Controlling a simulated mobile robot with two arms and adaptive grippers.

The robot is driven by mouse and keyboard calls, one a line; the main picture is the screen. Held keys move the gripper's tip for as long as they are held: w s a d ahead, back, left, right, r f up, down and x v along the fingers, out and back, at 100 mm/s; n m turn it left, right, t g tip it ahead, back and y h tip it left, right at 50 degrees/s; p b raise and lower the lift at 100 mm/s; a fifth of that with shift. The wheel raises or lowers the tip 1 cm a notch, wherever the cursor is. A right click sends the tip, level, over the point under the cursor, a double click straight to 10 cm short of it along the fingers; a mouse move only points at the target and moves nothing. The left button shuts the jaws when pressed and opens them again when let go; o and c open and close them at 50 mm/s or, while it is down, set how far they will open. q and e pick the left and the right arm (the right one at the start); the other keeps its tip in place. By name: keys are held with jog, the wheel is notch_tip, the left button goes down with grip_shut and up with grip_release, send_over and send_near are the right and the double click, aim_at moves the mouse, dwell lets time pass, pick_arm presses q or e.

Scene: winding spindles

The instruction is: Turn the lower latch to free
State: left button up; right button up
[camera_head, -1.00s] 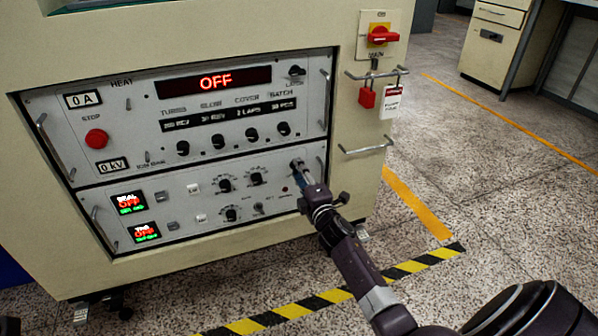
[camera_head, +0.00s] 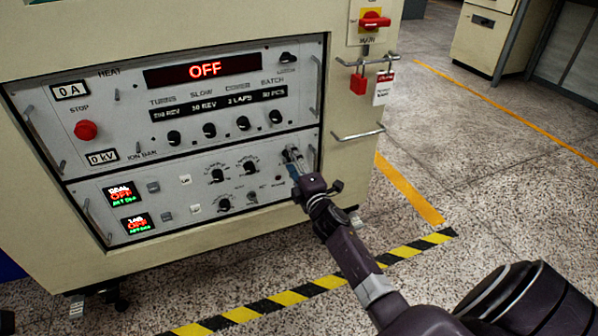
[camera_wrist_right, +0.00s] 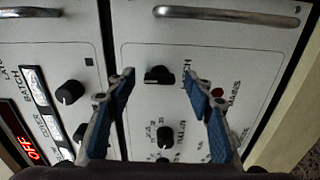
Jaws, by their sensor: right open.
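The lower latch is a black knob (camera_wrist_right: 158,75) on the pale lower panel (camera_head: 152,170), with a partly hidden label beside it in the wrist view. My right gripper (camera_wrist_right: 158,86) is open, with one blue-padded finger on each side of the knob in that view. I cannot tell whether either finger touches it. In the head view my right gripper (camera_head: 293,157) is at the upper right of the lower panel and hides the knob. My left gripper is not in view.
The upper panel has another latch knob (camera_head: 289,57), a red stop button (camera_head: 85,130) and a display (camera_head: 203,70) reading OFF. A metal handle (camera_wrist_right: 226,14) stands out near the lower latch. A red main switch (camera_head: 374,20) and a padlock (camera_head: 358,84) are at right.

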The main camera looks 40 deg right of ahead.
jog(key=v, duration=1.1)
jog(key=shift+s, duration=0.2)
